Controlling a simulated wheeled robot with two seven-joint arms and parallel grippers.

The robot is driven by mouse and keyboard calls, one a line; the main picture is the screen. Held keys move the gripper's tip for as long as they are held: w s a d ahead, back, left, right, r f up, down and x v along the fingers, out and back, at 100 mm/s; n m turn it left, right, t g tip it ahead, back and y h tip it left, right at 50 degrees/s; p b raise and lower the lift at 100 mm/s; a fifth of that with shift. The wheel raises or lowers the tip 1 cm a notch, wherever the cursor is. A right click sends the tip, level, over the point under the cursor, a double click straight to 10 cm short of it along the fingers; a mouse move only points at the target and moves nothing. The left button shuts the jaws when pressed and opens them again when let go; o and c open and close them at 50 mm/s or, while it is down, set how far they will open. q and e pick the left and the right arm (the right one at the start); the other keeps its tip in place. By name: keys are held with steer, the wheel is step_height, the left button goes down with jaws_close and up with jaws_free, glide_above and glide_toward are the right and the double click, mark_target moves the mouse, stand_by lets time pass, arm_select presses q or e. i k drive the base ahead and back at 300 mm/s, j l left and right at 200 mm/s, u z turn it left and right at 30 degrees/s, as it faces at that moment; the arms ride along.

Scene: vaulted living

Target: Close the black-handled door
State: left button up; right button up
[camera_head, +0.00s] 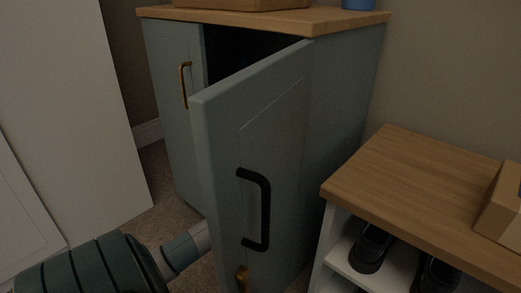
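The black-handled door (222,130) is a grey-green cabinet door. It stands wide open, swung out toward me, and the dark inside of the cabinet (240,48) shows above and behind it. Its black bar handle (265,210) is on the face turned to me. My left arm comes in from the lower left and passes out of sight behind the door's free edge. The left gripper itself is hidden, so contact with the door cannot be told. My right gripper is not in view.
The cabinet's other door (171,70) is shut and has a brass handle (185,85). A brass-coloured piece (242,278) shows low by the black-handled door. A wood-topped shoe bench (410,185) stands close on the right, with a box (502,205) on it. White panels (65,90) stand left; carpet lies between.

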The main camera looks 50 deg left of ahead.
mark_target(249, 127)
steer(key=u, duration=1.35)
